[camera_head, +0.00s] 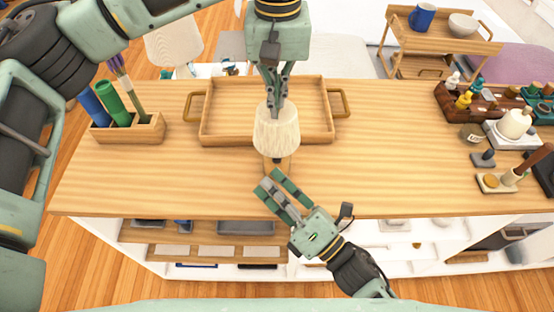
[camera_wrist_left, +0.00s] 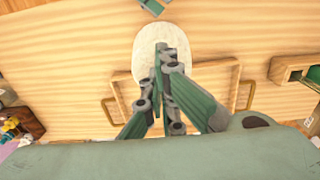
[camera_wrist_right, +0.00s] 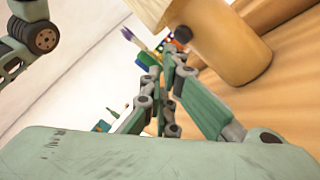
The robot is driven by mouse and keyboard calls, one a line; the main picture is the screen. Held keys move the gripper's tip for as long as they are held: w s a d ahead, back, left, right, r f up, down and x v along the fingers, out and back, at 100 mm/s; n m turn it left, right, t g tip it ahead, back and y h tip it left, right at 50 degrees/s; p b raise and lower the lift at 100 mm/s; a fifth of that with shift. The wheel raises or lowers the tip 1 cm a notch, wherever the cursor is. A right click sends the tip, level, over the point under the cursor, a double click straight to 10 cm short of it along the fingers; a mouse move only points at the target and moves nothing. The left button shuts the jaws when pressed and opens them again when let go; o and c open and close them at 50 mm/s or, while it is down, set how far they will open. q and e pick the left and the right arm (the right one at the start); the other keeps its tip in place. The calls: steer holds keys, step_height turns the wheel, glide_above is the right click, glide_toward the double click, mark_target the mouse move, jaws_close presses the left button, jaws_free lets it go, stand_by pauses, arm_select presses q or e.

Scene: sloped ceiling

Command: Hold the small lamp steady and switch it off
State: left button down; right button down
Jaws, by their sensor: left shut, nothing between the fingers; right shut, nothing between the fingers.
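The small lamp (camera_head: 276,136) has a cream shade and a light wooden base, and stands upright near the middle of the table. My left gripper (camera_head: 276,102) is shut and empty, pointing down at the top of the shade. In the left wrist view its fingertips (camera_wrist_left: 168,50) overlap the pale shade (camera_wrist_left: 145,63); I cannot tell whether they touch it. My right gripper (camera_head: 268,178) is shut and empty, just in front of the lamp's base. In the right wrist view its fingertips (camera_wrist_right: 178,55) are beside a round wooden body (camera_wrist_right: 238,55), apparently the base.
A wooden tray (camera_head: 210,125) with handles lies behind the lamp. A wooden holder (camera_head: 125,132) with green and blue tubes stands at the left. Bottles in a rack (camera_head: 445,104) and small stands are at the right. The table between is clear.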

arm_select(q)
steer(key=shift+f, duration=0.1)
arm_select(e)
steer(key=shift+w, duration=0.5)
steer(key=shift+w, duration=0.55)
stand_by(0.9)
steer(key=shift+s, duration=1)
steer(key=s, duration=0.5)
steer(key=shift+r, duration=0.1)
